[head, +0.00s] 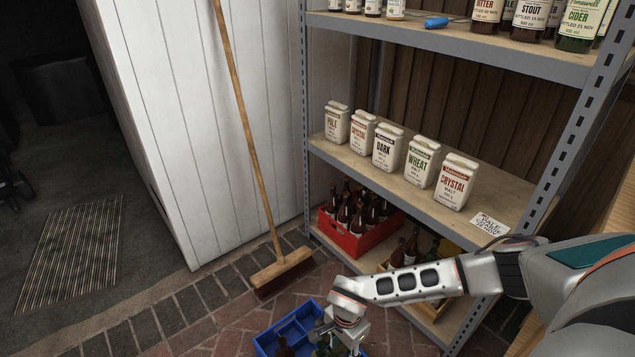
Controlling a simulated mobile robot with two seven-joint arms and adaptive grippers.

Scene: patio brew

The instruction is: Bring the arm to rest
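My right arm comes in from the right and reaches down in front of the shelf unit. My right gripper (338,341) is at the bottom edge of the head view, over or beside a blue crate (268,338) on the brick floor. Dark bottles (283,348) show in the crate, one just left of the gripper. The fingertips are small and partly cut off, so I cannot tell whether they are open or hold a bottle. My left gripper is not in view.
A broom (250,128) leans on the white wall.

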